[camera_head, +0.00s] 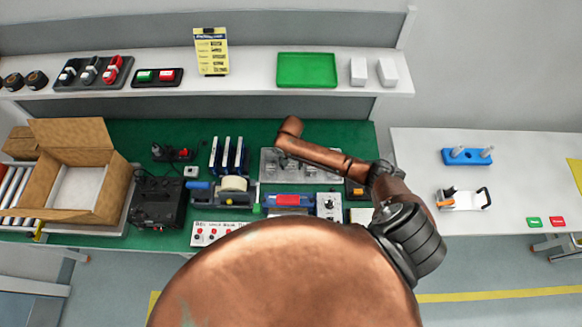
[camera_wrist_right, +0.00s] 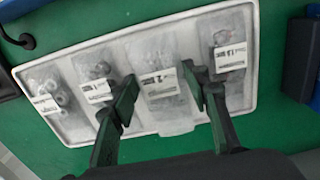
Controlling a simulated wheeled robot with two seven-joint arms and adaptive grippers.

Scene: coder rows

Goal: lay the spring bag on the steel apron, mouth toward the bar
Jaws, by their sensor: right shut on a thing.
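A pale tray (camera_wrist_right: 250,30) holds several clear bags with white labels in the right wrist view; the tray also shows in the head view (camera_head: 330,172), partly behind my right arm. My right gripper (camera_wrist_right: 159,76) has its two dark fingers around a clear bag (camera_wrist_right: 150,52) in the middle of the tray. It is shut on this bag, which still lies low at the tray. The label is too blurred to read surely. A blue device with a red top (camera_head: 288,200) stands in front of the tray; I cannot make out its bar or apron clearly. My left gripper is out of view.
A tape dispenser (camera_head: 234,184), a black box (camera_head: 158,202) and a white button panel (camera_head: 214,230) crowd the green bench. An open carton (camera_head: 105,180) stands at the left. A green tray (camera_head: 306,70) lies on the shelf above. A white side table (camera_head: 510,150) is at the right.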

